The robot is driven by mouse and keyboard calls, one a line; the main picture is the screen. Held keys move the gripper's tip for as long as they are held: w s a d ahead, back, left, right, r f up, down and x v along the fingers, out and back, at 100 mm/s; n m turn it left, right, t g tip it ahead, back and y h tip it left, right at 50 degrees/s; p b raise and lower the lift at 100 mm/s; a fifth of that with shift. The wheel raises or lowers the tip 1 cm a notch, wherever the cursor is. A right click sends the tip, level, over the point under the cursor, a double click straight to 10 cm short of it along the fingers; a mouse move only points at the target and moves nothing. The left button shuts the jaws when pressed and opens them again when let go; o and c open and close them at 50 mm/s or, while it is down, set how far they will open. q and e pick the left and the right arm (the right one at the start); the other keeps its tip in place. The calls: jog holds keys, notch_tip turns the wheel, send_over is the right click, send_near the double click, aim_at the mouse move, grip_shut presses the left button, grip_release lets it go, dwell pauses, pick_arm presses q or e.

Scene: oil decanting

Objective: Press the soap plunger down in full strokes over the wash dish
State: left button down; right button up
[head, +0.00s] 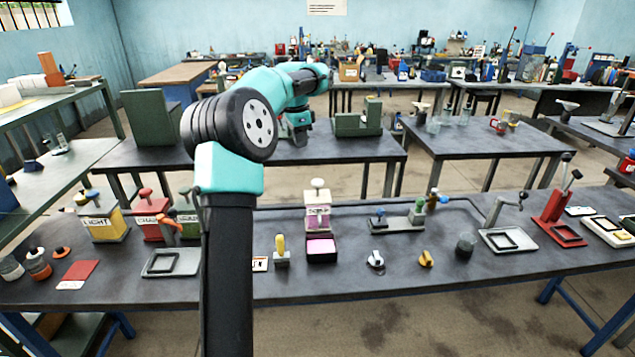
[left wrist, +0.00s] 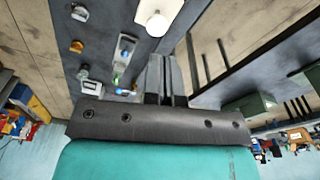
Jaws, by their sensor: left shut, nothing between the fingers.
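The soap dispenser (head: 318,216) is a pink and white labelled block on the front bench. Its pale round plunger knob (head: 317,184) stands up on top. The wash dish (head: 321,257) is a dark square tray with a pink pad inside, directly in front of the dispenser. My left gripper (head: 298,135) is above and behind the dispenser, apart from it; my arm partly hides it. In the left wrist view its fingers (left wrist: 166,62) are shut and empty, and a pale round top (left wrist: 155,18), apparently the plunger knob, lies just beyond the tips. My right gripper is not in view.
Yellow (head: 103,222) and red (head: 148,218) labelled pots stand left of my arm. A yellow-handled tool (head: 281,249) stands just left of the dish. A grey fixture (head: 398,220) stands to the right. Clear bench lies immediately right of the dish.

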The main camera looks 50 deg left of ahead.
pick_arm(q)
notch_tip(320, 180, up, 2)
jog(key=shift+s+r, duration=0.1)
dwell(1.5)
